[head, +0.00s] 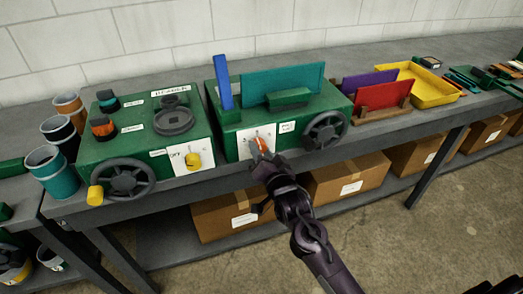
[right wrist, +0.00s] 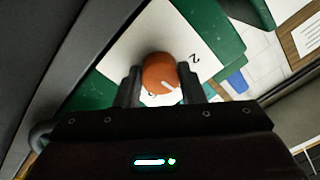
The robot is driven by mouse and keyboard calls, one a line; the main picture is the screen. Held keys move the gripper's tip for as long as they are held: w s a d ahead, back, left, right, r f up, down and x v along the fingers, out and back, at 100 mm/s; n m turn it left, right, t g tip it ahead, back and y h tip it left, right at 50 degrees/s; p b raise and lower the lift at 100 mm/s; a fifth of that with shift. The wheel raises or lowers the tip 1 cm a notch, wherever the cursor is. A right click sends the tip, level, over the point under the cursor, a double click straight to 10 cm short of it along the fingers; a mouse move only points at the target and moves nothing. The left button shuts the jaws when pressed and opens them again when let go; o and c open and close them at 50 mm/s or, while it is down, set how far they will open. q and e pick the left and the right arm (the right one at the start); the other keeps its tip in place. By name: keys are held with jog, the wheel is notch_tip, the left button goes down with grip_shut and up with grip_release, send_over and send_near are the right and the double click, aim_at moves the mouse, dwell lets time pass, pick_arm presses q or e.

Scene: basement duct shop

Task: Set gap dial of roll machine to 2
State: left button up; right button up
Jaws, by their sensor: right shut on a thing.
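The roll machine (head: 232,118) is the right one of two green machines on the bench, with a white dial plate (head: 243,148) on its front. My right gripper (head: 263,160) is at this plate, shut on the orange gap dial (head: 262,146). In the right wrist view the dial (right wrist: 159,72) sits between the two fingers. Its white pointer line slants to the lower right there. My left gripper is not in view.
A handwheel (head: 325,130) is just right of the dial plate. The other green machine (head: 138,143), with a yellow knob (head: 193,160), stands to the left. A yellow tray (head: 425,88) is further right. Cardboard boxes (head: 348,178) stand on the shelf below the bench.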

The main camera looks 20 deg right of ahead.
jog(key=n+p, duration=0.2)
jog(key=n, duration=0.3)
jog(key=shift+r+p, duration=0.1)
jog(key=shift+p, duration=0.3)
jog(key=n+p, duration=0.2)
jog(key=n, duration=0.3)
jog(key=shift+n, duration=0.3)
jog(key=o, duration=1)
